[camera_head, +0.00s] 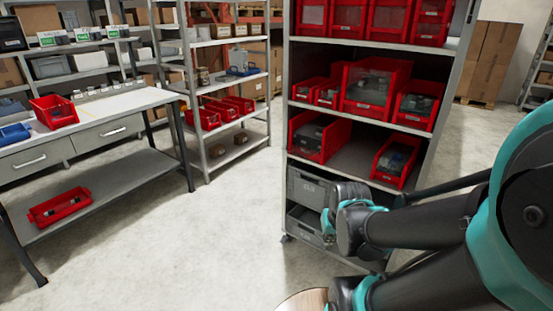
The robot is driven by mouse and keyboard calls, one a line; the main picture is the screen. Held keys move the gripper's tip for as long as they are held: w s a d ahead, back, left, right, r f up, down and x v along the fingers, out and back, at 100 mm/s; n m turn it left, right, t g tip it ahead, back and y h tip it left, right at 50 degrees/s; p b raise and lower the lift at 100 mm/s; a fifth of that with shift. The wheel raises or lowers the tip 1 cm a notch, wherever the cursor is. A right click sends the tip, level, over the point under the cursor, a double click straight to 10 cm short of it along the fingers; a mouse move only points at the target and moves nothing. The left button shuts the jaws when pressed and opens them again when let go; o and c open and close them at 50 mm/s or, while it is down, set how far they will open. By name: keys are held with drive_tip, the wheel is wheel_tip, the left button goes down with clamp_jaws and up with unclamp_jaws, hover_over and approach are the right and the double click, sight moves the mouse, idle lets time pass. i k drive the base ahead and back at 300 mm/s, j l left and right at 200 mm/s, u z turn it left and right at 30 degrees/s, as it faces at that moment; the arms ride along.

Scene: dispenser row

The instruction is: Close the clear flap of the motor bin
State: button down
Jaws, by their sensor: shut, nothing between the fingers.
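Several red bins stand on the grey shelf rack in the middle. The largest (366,107) is on the second visible shelf and has a clear pane across its front. Below it are a left bin (311,151) and a right bin (391,180), with dark parts showing inside. The labels are too small to read, so I cannot tell which one is the motor bin or how its flap stands. My gripper (329,232) is at the end of the arm reaching in from the right. It is shut and empty, low in front of the rack's grey crates, apart from the red bins.
Grey crates (307,187) sit on the rack's lower levels, partly hidden by my arm. More red bins (388,18) line its top visible shelf. A workbench (100,108) stands at left, another rack behind it. The floor (225,230) between is clear.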

sight(305, 151)
drive_tip(key=i+j+u, duration=0.15)
drive_tip(key=u, duration=0.35)
drive_tip(key=i+u, duration=0.3)
drive_tip(key=u, duration=0.15)
